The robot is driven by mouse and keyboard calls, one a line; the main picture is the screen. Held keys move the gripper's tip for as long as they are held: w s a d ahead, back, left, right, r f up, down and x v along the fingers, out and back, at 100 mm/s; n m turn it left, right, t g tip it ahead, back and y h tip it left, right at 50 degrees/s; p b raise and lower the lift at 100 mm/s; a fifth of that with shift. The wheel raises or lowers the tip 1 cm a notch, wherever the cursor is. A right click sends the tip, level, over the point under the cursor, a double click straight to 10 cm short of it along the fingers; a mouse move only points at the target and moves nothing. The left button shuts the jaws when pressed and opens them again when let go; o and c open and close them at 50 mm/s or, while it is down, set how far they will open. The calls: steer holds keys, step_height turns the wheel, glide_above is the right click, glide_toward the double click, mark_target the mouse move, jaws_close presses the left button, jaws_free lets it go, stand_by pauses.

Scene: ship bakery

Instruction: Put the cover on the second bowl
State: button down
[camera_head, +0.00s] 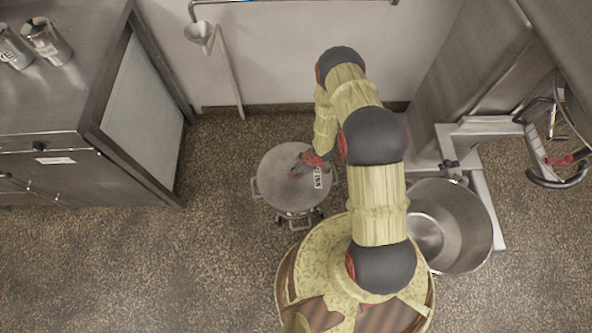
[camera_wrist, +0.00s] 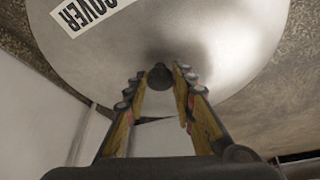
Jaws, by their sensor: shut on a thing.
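The cover (camera_head: 275,172) is a flat, round grey metal lid with a white "COVER" label. It also fills the upper part of the wrist view (camera_wrist: 205,40). My gripper (camera_head: 298,171) is over the cover near its middle. In the wrist view my gripper's fingers (camera_wrist: 158,82) are closed around the dark knob (camera_wrist: 160,74). A bowl with side handles (camera_head: 255,188) and a wheeled base shows under the cover, its inside hidden. I cannot tell if the cover touches its rim. Another steel bowl (camera_head: 468,225) stands open at the right, partly behind my arm.
A steel mixer frame (camera_head: 480,185) stands at the right by the open bowl. A steel counter (camera_head: 60,100) with canisters (camera_head: 46,42) is at the left. A wall with a pipe and funnel (camera_head: 200,35) is behind. Speckled floor is clear at the lower left.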

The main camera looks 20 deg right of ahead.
steer(key=shift+f+b, duration=0.55)
steer(key=shift+f, duration=0.25)
stand_by(0.4)
steer(key=c, duration=1.4)
jaws_free()
steer(key=v, duration=1.2)
steer(key=shift+s, duration=0.1)
